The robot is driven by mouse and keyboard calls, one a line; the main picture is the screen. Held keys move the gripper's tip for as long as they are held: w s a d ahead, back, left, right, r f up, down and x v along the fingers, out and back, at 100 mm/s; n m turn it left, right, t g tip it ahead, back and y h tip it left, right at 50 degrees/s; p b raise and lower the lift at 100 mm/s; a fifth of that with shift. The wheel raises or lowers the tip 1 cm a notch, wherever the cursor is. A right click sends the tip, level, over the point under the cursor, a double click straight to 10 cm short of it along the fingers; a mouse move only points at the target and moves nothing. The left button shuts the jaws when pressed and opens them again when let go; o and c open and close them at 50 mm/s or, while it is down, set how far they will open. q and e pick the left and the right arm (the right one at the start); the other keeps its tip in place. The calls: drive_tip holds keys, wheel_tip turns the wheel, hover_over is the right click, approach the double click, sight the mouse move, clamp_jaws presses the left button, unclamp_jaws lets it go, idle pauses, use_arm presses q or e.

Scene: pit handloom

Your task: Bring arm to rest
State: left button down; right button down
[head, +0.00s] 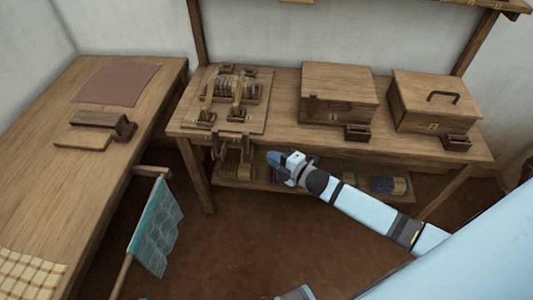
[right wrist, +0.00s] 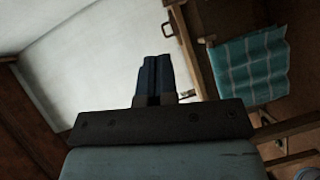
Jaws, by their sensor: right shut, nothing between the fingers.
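My right arm comes in from the right in the head view and reaches toward the middle. Its gripper (head: 274,159) is in the air in front of the wooden bench (head: 285,120), below the level of its top, and covers part of the lower shelf. In the right wrist view the two dark fingers (right wrist: 155,72) lie together with nothing between them. No gripper of my left arm shows.
The bench carries a wooden device with a spool (head: 232,84) and two wooden boxes (head: 340,92) (head: 436,98). A table (head: 75,175) stands at left. A teal checked cloth (head: 156,228) hangs from a rod beside it. The brown floor (head: 235,255) between is clear.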

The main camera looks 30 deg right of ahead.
idle(0.5)
drive_tip(key=s+a+r+m+g+h+p, duration=0.1)
drive_tip(key=s+a+m+p, duration=0.3)
drive_tip(key=s+m, duration=0.4)
drive_tip(key=s+a+r+m+g+h+p, duration=0.2)
drive_tip(key=s+m+p, duration=0.3)
drive_tip(key=s+m, duration=0.4)
drive_tip(key=s+a+g, duration=0.1)
drive_tip(key=s, duration=0.4)
drive_tip(key=shift+s+a+r, duration=0.4)
